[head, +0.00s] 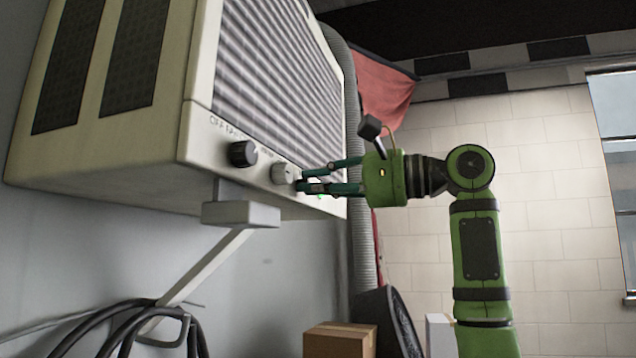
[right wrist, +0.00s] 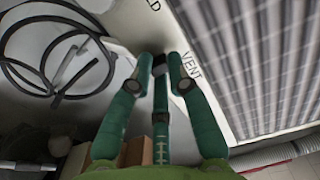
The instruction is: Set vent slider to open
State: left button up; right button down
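The vent slider is not clearly visible. The VENT label (right wrist: 192,65) is on the cream front panel in the right wrist view, just right of my right fingertips. My right gripper (head: 303,182) is at the lower front of the wall-mounted air unit (head: 190,140), right of its knobs. In the right wrist view my right gripper (right wrist: 160,68) has its teal fingers converging around a small dark block; I cannot tell whether this is the slider or part of a fingertip, nor whether it is gripped. My left gripper is not in view.
A black knob (head: 243,153) and a pale knob (head: 284,173) are on the panel, the pale one close to my fingertips. A bracket (head: 240,214) is under the unit. Black cable (head: 150,318) hangs lower left. A cardboard box (head: 340,340) stands below.

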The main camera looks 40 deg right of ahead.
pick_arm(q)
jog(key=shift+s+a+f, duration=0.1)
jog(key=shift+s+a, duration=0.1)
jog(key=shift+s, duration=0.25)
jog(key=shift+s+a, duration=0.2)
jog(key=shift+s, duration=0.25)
pick_arm(e)
jog(key=d, duration=0.1)
jog(key=w+d, duration=0.1)
jog(key=d, duration=0.1)
jog(key=w+d, duration=0.1)
jog(key=shift+w+d+f, duration=0.1)
jog(key=shift+w+d, duration=0.15)
jog(key=shift+d, duration=0.1)
jog(key=c, duration=1.2)
grip_release()
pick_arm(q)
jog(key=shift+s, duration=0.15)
pick_arm(e)
jog(key=shift+o, duration=0.2)
jog(key=shift+w+d, duration=0.15)
jog(key=shift+w, duration=0.1)
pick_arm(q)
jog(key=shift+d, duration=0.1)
